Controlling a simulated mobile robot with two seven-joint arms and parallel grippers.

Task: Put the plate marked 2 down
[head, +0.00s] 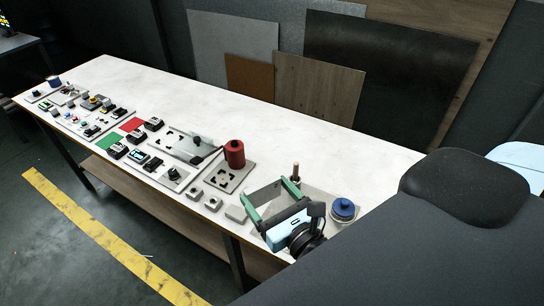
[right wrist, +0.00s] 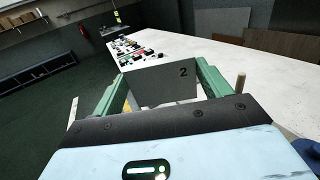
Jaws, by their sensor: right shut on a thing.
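The plate marked 2 (right wrist: 160,88) is a flat grey plate, with its black digit readable in the right wrist view. My right gripper (right wrist: 160,68) has its green fingers at either side of the plate and is shut on it. In the head view, the right gripper (head: 270,198) is over the near right part of the white bench (head: 330,148), and the grey plate (head: 272,199) shows between its fingers. I cannot tell whether the plate touches the bench. My left gripper is out of view.
A red cylinder (head: 235,154) stands on a grey base left of the gripper. An upright peg (head: 296,172) and a blue knob (head: 344,207) are close on its right. Small grey blocks (head: 213,202) and several devices lie leftward. The bench's back strip is clear.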

